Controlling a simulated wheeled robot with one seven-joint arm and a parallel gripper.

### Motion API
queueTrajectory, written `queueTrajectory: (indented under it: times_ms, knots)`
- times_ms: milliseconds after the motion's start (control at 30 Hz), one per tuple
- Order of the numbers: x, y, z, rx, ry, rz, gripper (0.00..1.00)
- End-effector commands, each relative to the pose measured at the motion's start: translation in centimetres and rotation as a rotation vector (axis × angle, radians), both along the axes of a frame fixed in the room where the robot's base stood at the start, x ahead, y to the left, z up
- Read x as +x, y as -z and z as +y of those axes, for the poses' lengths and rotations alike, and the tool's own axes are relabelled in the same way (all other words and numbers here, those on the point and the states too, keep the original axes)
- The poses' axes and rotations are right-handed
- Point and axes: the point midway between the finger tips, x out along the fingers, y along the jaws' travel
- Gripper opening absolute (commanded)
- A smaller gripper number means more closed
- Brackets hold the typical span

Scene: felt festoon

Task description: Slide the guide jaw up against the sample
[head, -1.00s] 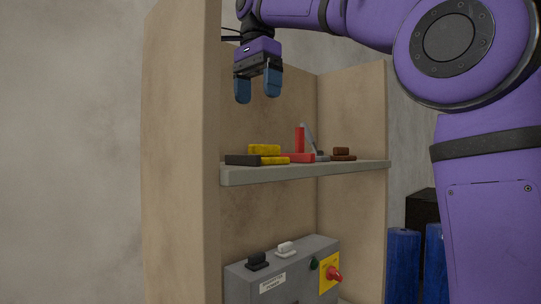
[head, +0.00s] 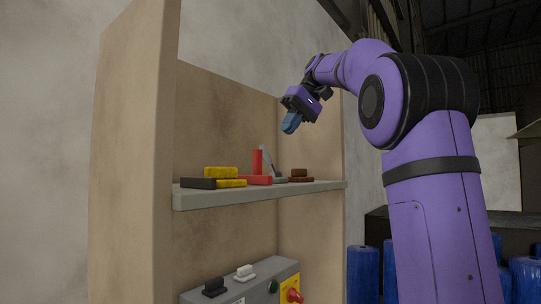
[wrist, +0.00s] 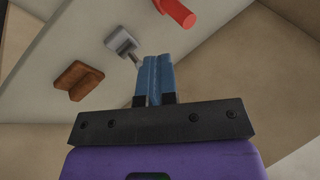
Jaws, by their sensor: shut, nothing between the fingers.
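Several small fixtures sit on a grey shelf (head: 260,194); I cannot tell for sure which is the guide jaw or the sample. They are a dark block (head: 198,183) beside stepped yellow pieces (head: 221,173), a flat red piece (head: 257,180), an upright red cylinder (head: 257,161), a grey piece with a slanted lever (head: 267,160) and a stepped brown piece (head: 300,175). The wrist view shows the red cylinder (wrist: 176,12), grey piece (wrist: 120,39) and brown piece (wrist: 78,80). My gripper (head: 291,123) is shut and empty, above the shelf's right part, touching nothing. Its blue fingers (wrist: 153,78) meet.
Cabinet side walls stand left (head: 130,170) and right (head: 311,235) of the shelf. Below is a grey control box (head: 245,288) with black and white switches and a red knob (head: 294,296). Blue barrels (head: 362,273) stand at the right.

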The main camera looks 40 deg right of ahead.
Motion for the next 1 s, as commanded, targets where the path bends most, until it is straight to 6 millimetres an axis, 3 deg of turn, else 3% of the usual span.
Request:
queueTrajectory:
  times_ms: [133, 367, 567, 1000]
  knots:
    - [-0.6, -0.3, -3.0, 0.004, -0.108, -0.135, 0.0]
    - [-0.9, -0.3, -4.3, -0.003, -0.181, -0.224, 0.0]
    - [-0.3, 1.3, -3.2, -0.002, -0.184, -0.223, 0.0]
    - [2.3, 7.8, 1.0, -0.003, -0.183, -0.222, 0.0]
